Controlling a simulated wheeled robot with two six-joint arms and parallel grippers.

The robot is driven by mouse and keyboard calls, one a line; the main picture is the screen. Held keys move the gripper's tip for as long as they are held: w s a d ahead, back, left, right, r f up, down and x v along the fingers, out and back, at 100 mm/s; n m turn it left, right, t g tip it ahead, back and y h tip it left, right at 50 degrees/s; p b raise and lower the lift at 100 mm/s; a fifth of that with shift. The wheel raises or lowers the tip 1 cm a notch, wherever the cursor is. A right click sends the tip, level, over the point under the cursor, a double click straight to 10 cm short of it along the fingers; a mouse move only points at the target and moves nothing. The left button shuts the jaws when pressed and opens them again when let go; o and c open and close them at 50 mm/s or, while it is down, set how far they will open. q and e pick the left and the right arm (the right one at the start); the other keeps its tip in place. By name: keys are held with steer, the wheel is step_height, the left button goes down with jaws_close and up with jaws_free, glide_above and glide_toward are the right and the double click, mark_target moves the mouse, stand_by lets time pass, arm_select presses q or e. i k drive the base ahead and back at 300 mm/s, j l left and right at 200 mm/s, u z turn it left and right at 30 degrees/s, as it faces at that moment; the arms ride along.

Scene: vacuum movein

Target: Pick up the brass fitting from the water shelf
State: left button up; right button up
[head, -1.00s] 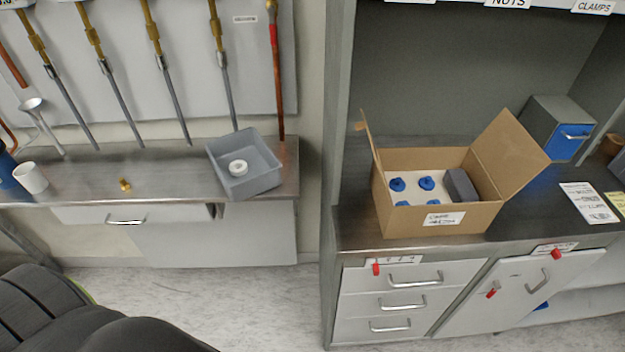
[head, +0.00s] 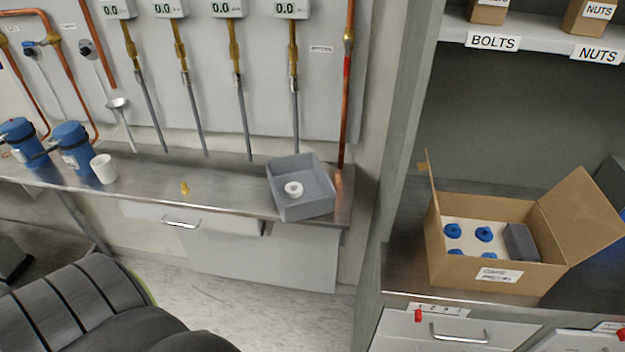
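The brass fitting (head: 185,188) is a small gold-coloured piece. It lies on the steel water shelf (head: 235,190), near the front edge, between a white cup on its left and a grey bin on its right. Nothing covers it. Neither of my grippers shows in the head view. A dark ribbed arm sleeve of mine fills the lower left, well short of the shelf and apart from the fitting.
The grey bin (head: 318,208) holds a white ring (head: 293,189). The white cup (head: 104,168) and blue pumps (head: 72,147) stand to the left. Hoses hang above the shelf. A cardboard box (head: 490,275) with blue-capped items is on the right bench. Floor shows below the shelf.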

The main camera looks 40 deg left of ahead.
mark_target(186, 189)
steer(key=u, duration=2.05)
